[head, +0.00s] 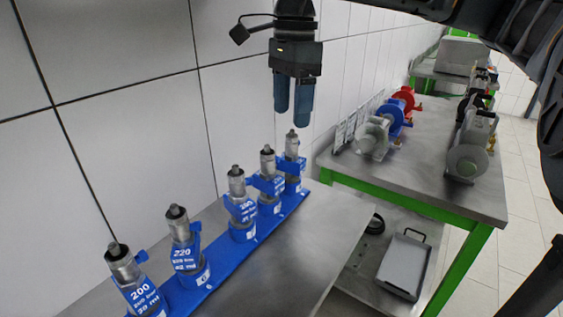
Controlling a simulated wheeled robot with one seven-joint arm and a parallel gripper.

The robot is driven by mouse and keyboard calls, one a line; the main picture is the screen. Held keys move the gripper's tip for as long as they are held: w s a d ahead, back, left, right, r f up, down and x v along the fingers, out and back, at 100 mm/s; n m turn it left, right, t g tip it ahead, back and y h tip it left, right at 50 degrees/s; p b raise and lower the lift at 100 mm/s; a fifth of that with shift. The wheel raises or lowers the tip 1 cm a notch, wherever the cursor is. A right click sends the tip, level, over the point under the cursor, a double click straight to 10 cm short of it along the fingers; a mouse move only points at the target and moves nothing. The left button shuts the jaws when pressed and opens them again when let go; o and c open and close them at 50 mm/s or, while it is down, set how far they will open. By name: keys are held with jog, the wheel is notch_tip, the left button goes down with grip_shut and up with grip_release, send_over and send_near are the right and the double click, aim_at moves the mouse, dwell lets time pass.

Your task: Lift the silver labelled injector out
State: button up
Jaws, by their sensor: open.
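Several silver injectors stand upright in a blue rack (220,260) on a steel bench. Their labels look blue; I cannot tell which one the task calls silver labelled. The nearest injector (124,262) carries a label reading 200, and the one behind it (180,227) reads 220. Three more stand farther back: one (237,183), another (268,163), and the farthest (291,145). My gripper (292,115) points down with two dark blue fingers, open and empty. In the picture its fingertips are just above the farthest injector's top, apparently not touching it.
A tiled wall (100,120) runs along the bench's left side. A second, green-framed table (430,185) to the right holds a blue pump (393,118), a red one (406,99) and grey ones. A grey tray (404,265) lies on its lower shelf. The bench right of the rack is clear.

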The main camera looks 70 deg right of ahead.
aim_at(292, 137)
jog(key=shift+s+d, duration=0.2)
jog(key=shift+d, duration=0.25)
jog(key=shift+d+f, duration=0.1)
jog(key=shift+f, duration=0.15)
jog(key=f, duration=0.2)
jog(key=f+p, duration=0.1)
jog(key=f, duration=0.4)
jog(key=shift+w+a+f+p, duration=0.1)
jog(key=shift+w+a+p, duration=0.05)
jog(key=shift+a+p, duration=0.25)
jog(key=shift+c, duration=0.3)
grip_shut()
